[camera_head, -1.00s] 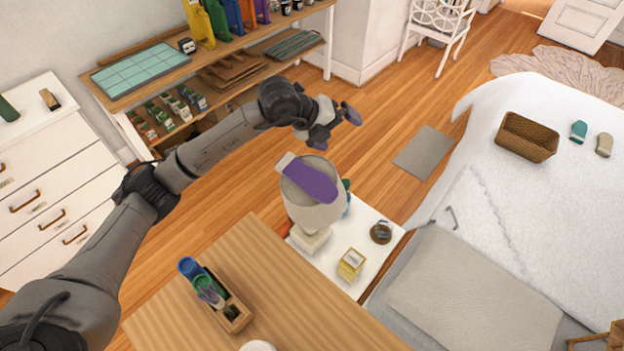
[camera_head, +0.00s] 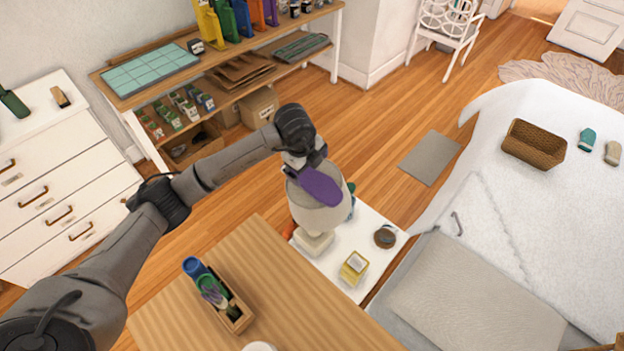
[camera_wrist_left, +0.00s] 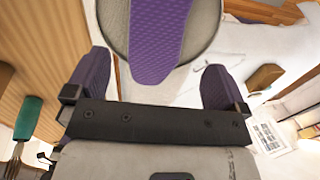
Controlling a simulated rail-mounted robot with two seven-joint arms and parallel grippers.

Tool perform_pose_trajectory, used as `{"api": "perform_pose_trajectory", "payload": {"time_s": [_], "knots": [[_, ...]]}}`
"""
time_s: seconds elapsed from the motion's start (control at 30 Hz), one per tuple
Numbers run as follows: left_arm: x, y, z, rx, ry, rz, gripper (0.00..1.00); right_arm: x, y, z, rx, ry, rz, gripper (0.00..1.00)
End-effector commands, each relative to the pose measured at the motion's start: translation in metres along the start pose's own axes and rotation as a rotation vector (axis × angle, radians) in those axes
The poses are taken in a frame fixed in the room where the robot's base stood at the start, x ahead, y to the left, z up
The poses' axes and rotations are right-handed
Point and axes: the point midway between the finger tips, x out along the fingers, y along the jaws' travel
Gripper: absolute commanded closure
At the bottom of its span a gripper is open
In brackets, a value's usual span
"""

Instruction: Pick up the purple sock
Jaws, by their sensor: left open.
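The purple sock (camera_head: 318,188) lies across the top of a pale lampshade (camera_head: 312,212) that stands on the white side table. In the left wrist view the sock (camera_wrist_left: 158,38) hangs down between the fingers, ahead of them. My left gripper (camera_wrist_left: 158,85) is open, one purple-padded finger on each side of the sock's line, and does not hold it. In the head view my left gripper (camera_head: 305,160) is over the sock's far end, and its fingertips are partly hidden. My right gripper is not in view.
The white side table (camera_head: 335,268) also holds a yellow box (camera_head: 354,268) and a small round dark item (camera_head: 385,236). A wooden table (camera_head: 270,290) with an organizer box (camera_head: 232,313) is in front. The bed (camera_head: 510,215) is to the right.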

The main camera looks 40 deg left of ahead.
Motion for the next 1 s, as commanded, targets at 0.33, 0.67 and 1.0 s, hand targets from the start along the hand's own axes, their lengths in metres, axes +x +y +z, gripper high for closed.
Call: {"api": "perform_pose_trajectory", "payload": {"time_s": [0.33,0.67,1.0], "knots": [[0.023,0.001,0.000,0.001,0.000,0.001,0.00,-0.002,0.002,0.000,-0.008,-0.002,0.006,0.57],[0.062,0.002,-0.001,0.001,0.000,0.001,0.00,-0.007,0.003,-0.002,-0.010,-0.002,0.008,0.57],[0.072,0.002,0.000,0.003,0.000,-0.001,0.00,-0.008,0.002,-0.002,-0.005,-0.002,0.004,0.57]]}}
